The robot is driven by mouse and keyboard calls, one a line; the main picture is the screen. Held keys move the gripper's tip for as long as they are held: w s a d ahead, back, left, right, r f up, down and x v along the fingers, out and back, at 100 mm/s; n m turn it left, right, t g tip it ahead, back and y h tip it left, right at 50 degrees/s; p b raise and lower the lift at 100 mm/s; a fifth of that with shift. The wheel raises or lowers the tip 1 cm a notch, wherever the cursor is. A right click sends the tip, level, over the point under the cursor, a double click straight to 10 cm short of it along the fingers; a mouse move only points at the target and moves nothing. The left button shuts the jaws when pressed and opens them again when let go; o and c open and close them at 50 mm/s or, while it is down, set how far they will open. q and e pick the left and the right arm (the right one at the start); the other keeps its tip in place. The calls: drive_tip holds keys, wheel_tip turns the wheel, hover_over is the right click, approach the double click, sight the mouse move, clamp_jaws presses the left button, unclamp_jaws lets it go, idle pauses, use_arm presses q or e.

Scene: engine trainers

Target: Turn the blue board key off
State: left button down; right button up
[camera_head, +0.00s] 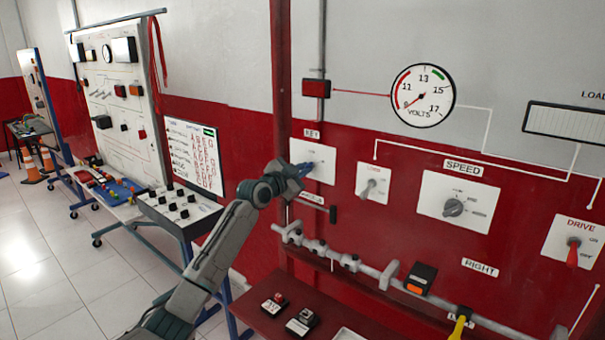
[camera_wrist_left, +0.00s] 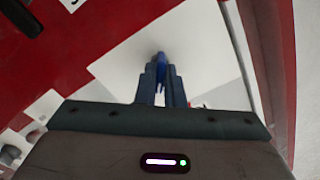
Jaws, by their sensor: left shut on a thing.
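The blue board key (camera_wrist_left: 160,62) sits on a white plate (camera_wrist_left: 190,35) labelled KEY, on the red wall panel in front of me. In the head view the plate (camera_head: 323,150) is partly covered by my left gripper (camera_head: 306,168). My left gripper, which also shows in the left wrist view (camera_wrist_left: 160,75), is shut on the key, with its fingers on both sides of it. The key's exact turn angle is hard to tell behind the fingers. My right gripper is not in view.
To the right are a small switch plate (camera_head: 372,183), the SPEED knob (camera_head: 453,207) and the red DRIVE switch (camera_head: 572,252). A VOLTS gauge (camera_head: 423,95) hangs above. Below run a grey pipe rail (camera_head: 345,260) and a dark red shelf (camera_head: 330,310) with small boxes.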

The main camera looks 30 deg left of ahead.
use_arm(q)
drive_tip(key=shift+f+n, duration=0.1)
drive_tip(key=shift+n, duration=3.5)
drive_tip(key=c, duration=1.5)
unclamp_jaws()
drive_tip(key=shift+c, duration=0.2)
drive_tip(key=shift+s, duration=0.15)
drive_tip(key=s+b, duration=0.3)
drive_tip(key=s, duration=0.7)
drive_tip(key=shift+s+a+b, duration=0.3)
drive_tip(key=shift+a, duration=0.1)
